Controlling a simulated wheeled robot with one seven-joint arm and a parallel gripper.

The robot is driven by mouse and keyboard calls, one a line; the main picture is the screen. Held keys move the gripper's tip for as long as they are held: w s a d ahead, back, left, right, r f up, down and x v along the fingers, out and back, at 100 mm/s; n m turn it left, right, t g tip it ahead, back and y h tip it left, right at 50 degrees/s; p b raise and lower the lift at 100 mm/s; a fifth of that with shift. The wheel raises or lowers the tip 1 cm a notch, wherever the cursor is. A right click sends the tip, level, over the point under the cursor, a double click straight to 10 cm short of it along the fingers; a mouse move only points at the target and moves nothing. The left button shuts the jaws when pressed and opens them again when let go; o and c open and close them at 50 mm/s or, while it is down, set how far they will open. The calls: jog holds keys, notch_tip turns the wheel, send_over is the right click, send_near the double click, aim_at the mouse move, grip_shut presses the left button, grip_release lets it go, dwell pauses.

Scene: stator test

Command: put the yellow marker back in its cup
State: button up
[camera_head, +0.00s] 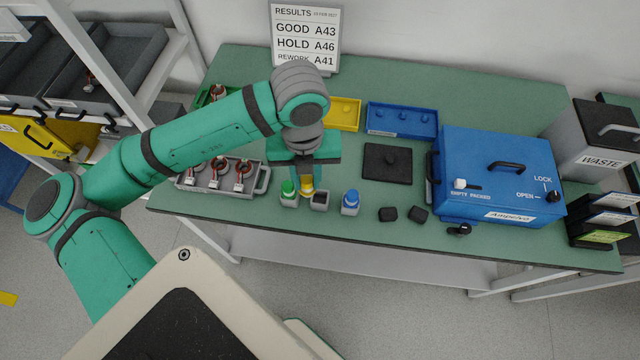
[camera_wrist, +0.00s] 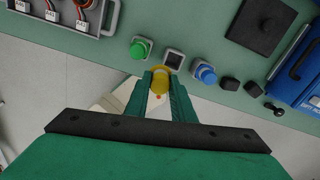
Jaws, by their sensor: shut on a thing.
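My gripper (camera_wrist: 161,85) is shut on the yellow marker (camera_wrist: 160,78), which also shows in the head view (camera_head: 307,184). In the head view the marker appears just above and left of an open grey cup (camera_head: 319,200) with a dark inside. In the wrist view the empty cup (camera_wrist: 174,59) lies just beyond the marker; how high the marker is above it I cannot tell. A cup with a green marker (camera_head: 289,190) stands to the left of the empty cup. A cup with a blue marker (camera_head: 351,199) stands to the right.
A grey tray of stators (camera_head: 262,183) is left of the cups. Two small black blocks (camera_head: 388,214), a black plate (camera_head: 388,163) and a blue test box (camera_head: 498,178) are to the right. Yellow (camera_head: 344,113) and blue (camera_head: 402,119) trays lie behind. The table's front edge is close to the cups.

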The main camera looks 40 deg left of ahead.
jog(key=shift+w+d+f, duration=0.25)
jog(key=shift+w+f, duration=0.2)
jog(key=shift+f, duration=0.65)
jog(key=shift+w+d+f, duration=0.2)
jog(key=shift+w+f, duration=0.25)
jog(key=shift+f, duration=0.7)
jog(key=shift+w+d+f, duration=0.25)
jog(key=shift+w+f, duration=0.2)
jog(key=shift+f, duration=0.65)
jog(key=shift+f, duration=0.4)
jog(key=o, duration=1)
jog(key=shift+r, duration=0.1)
